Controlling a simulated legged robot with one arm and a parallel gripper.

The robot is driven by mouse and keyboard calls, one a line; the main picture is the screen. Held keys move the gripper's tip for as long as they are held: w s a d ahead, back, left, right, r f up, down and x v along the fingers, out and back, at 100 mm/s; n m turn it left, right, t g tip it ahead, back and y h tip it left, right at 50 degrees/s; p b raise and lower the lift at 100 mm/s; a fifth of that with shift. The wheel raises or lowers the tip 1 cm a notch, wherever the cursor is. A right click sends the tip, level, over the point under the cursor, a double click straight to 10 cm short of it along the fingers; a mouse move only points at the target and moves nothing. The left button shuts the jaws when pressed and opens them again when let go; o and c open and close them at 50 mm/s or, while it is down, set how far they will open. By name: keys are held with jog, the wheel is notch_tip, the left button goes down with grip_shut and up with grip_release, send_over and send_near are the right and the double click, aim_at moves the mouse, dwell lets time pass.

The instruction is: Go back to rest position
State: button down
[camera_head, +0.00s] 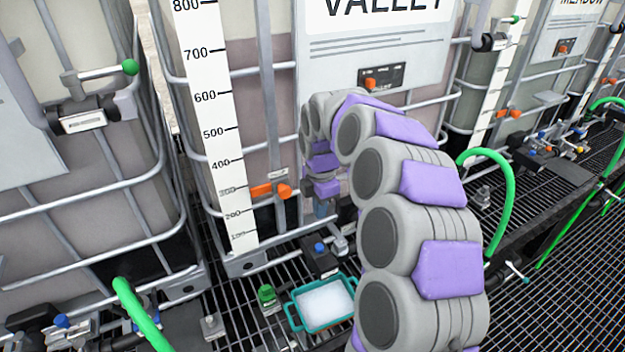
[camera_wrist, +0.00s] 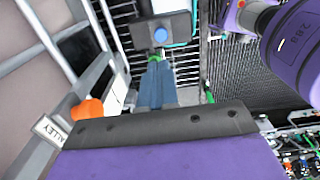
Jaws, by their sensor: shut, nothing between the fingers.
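My arm, with grey joints and purple covers, reaches forward from the lower right of the head view and bends down at its far end. My gripper (camera_head: 322,208) points down in front of the middle tote, just right of an orange valve handle (camera_head: 271,190). Its blue-grey fingers (camera_wrist: 156,85) show in the wrist view, shut together with nothing visible between them. Beyond the fingertips is a dark block with a round blue button (camera_wrist: 160,33). The same blue-topped block (camera_head: 320,249) is below the gripper in the head view. I cannot tell the exact gap between them.
A teal tray with white contents (camera_head: 293,318) sits on the grating below. A green-capped fitting (camera_head: 267,296) is left of it. Caged totes stand behind with a white level scale (camera_head: 216,120). Green hoses (camera_head: 486,155) arch at both sides. Open grating (camera_head: 555,270) lies at right.

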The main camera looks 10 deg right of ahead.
jog(key=s+r+m+b, duration=0.15)
jog(key=s+m, duration=0.25)
jog(key=s, duration=0.5)
jog(key=s+r+m, duration=0.3)
jog(key=s+m, duration=0.2)
jog(key=s, duration=0.5)
jog(key=s+d+f+m+g, duration=0.1)
jog(key=s+f+m, duration=0.1)
jog(key=s+m, duration=0.4)
jog(key=s+d+f+m+g, duration=0.1)
jog(key=s+m, duration=0.5)
jog(key=s, duration=0.9)
jog(key=shift+s+f+m+b, duration=0.15)
jog(key=shift+f+m+b, duration=0.2)
jog(key=shift+f, duration=0.5)
jog(key=shift+a, duration=0.1)
